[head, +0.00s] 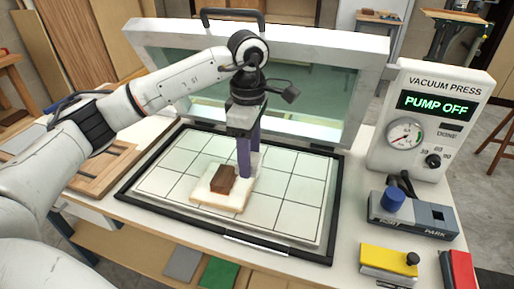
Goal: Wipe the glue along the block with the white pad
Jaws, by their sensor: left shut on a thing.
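A cream-white pad (219,199) lies flat near the middle of the gridded press bed (297,190). A small brown block (222,179) sits on top of it, or appears to. My left gripper (246,176) points straight down with its purple fingers at the pad's right edge, just right of the block. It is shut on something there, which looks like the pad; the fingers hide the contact. No glue can be made out at this size. My right gripper is not in view.
The press lid (330,95) stands open behind the bed. At the right are the vacuum press control box (428,120), reading PUMP OFF, a blue-knobbed device (412,214), a yellow box (388,260) and a red box (459,270). Wooden frames (105,165) lie at the left.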

